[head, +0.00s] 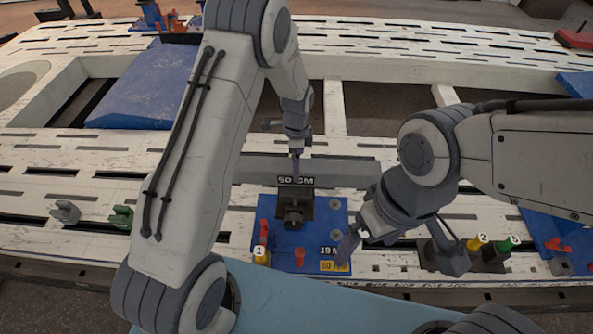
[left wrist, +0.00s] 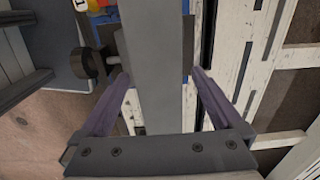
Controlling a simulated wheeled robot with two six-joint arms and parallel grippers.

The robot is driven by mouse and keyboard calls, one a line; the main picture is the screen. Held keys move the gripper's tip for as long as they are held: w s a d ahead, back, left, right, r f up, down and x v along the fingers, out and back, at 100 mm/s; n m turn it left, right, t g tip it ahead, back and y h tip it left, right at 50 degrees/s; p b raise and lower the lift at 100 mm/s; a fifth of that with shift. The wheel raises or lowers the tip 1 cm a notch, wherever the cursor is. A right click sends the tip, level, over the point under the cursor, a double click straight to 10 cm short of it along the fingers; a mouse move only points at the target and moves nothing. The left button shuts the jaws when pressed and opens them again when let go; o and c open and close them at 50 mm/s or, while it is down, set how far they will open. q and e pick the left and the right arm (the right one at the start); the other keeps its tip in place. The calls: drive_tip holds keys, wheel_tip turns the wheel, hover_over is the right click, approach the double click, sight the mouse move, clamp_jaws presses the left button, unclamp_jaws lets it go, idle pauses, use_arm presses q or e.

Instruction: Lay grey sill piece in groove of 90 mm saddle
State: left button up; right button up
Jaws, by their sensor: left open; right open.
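The grey sill piece (head: 347,172) is a long bar lying crosswise at mid-bench in the head view. It passes between my left fingers in the left wrist view (left wrist: 155,70). A dark saddle (head: 294,200) with a knob stands on a blue plate (head: 325,215), against the bar's near side, under a black label. I cannot tell whether the bar sits in its groove. My left gripper (head: 296,160) is over the bar; its purple fingers (left wrist: 155,100) are open, one on each side. My right gripper (head: 350,243) is open and empty over the plate's right edge.
Grey (head: 64,211) and green (head: 122,217) clips stand at left. Yellow and green caps (head: 508,243) stand at right. A blue wedge (head: 135,95) lies far left.

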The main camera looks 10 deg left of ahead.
use_arm(q)
wheel_tip(320, 180, down, 4)
drive_tip(key=shift+f, duration=0.25)
clamp_jaws()
drive_tip(key=shift+w+r, duration=0.1)
drive_tip(key=shift+r, duration=0.05)
drive_tip(key=shift+r, duration=0.1)
